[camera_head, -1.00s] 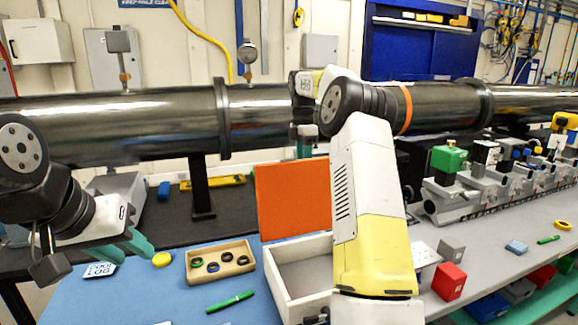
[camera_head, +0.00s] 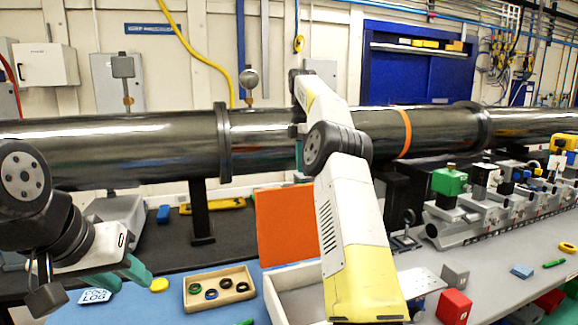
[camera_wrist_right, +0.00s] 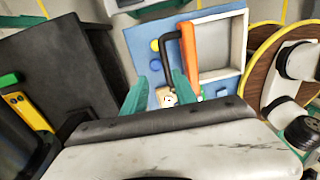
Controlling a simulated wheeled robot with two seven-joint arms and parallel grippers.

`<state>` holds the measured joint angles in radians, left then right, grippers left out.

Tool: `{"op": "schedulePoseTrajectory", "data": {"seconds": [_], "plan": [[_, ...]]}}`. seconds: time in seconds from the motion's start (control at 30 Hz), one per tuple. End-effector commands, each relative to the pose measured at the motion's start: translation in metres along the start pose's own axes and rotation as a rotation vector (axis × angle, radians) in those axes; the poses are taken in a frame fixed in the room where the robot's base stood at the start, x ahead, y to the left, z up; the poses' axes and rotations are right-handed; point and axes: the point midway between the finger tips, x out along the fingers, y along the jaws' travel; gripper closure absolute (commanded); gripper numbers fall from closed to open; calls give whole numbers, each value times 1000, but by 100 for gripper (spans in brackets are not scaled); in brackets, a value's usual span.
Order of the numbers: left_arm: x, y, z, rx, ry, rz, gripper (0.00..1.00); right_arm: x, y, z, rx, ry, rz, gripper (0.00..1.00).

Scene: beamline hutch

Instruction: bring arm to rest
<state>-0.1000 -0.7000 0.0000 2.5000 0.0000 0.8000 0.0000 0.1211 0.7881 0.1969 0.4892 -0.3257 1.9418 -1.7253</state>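My right arm (camera_head: 340,205) rises in front of the bench in the head view, its bent joint in front of the dark pipe (camera_head: 270,122). My left gripper (camera_head: 118,277) is at the lower left in the head view, teal fingers apart and empty, above the bench.
A wooden tray (camera_head: 218,306) with several dark rings stands left of the white box (camera_head: 272,300). A red block (camera_head: 454,307) and a grey block (camera_head: 455,275) are right of my right arm. A rail with clamped holders (camera_head: 500,215) stands behind them.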

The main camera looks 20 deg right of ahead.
Motion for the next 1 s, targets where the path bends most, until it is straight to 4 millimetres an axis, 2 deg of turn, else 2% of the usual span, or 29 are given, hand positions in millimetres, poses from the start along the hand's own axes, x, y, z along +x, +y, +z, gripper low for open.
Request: {"op": "schedulePoseTrajectory", "data": {"seconds": [0.3, 0.47, 0.57, 0.7, 0.87, 1.0], "plan": [[0, 0, 0, 0, 0, 0, 64, -2, -1, -1, 4, -1, 3, 66], [0, 0, 0, 0, 0, 0, 64, -20, -11, -11, 64, -12, 40, 66], [0, 0, 0, 0, 0, 0, 64, -37, -26, -24, 152, -16, 89, 66], [0, 0, 0, 0, 0, 0, 64, -57, -56, -44, 305, -3, 167, 66], [0, 0, 0, 0, 0, 0, 64, -66, -99, -66, 491, 42, 248, 66], [0, 0, 0, 0, 0, 0, 64, -62, -141, -82, 663, 105, 308, 66]]}}
